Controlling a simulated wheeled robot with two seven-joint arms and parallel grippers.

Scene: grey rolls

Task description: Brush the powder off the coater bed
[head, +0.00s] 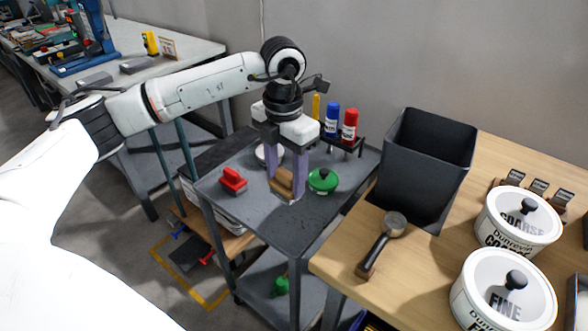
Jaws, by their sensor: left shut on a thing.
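My left gripper (284,178) points down over the grey cart top (235,207), its purple fingers shut on a brown wooden brush (282,187). The brush is at or just above the cart top; I cannot tell whether it touches. Its lower edge is pale. I cannot single out a coater bed, and no powder can be made out at this size. My right gripper is not in view.
On the cart are a red block-like item (233,180), a green-lidded pot (323,181), a white dish (268,155) and a marker rack (343,146). To the right, a wooden table (435,262) holds a black bin (415,165), scoop (383,243) and tubs (503,290).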

